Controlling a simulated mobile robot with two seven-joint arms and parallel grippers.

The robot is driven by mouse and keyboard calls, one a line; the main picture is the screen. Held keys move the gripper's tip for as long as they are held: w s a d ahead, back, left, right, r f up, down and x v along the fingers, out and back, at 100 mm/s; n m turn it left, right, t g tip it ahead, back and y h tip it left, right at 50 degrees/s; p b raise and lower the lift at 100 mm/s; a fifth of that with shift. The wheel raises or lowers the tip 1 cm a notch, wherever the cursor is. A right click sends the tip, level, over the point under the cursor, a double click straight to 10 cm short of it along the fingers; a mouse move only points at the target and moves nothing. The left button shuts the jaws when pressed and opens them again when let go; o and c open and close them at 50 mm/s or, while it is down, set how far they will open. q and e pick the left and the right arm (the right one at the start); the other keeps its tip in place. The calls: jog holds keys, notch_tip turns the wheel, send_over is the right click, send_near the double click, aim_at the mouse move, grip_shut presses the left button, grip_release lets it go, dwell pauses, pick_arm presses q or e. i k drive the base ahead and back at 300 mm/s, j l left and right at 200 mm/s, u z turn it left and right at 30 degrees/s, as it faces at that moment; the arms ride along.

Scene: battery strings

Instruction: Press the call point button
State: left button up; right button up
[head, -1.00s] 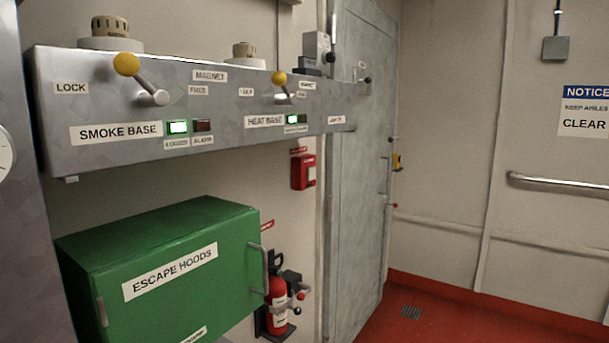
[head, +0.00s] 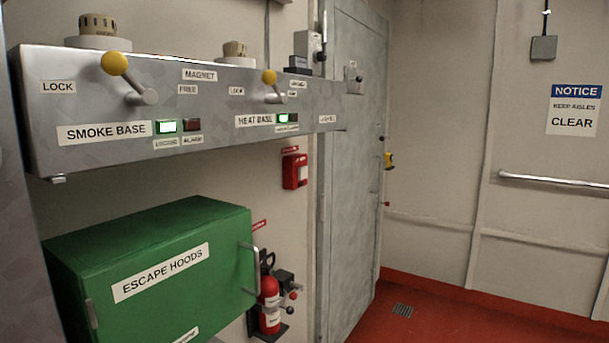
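A small red call point box (head: 295,171) is fixed to the wall in the middle of the head view, below the right end of the metal panel and left of the grey door. It has a pale area on its front; the button itself is too small to make out. A small red label sits just above it. Neither of my grippers shows in the head view.
A long metal panel (head: 100,103) with yellow-knobbed levers juts out at the upper left. Below it is a green escape hoods cabinet (head: 196,230). A fire extinguisher (head: 269,300) hangs beside it. A grey door (head: 350,220) stands at centre. The red floor (head: 440,315) at right is clear.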

aim_at(303, 170)
jog(key=i+l+u, duration=0.35)
jog(key=i, duration=0.15)
jog(key=i+l+u, duration=0.75)
jog(key=i+l, duration=0.05)
jog(key=l, duration=0.1)
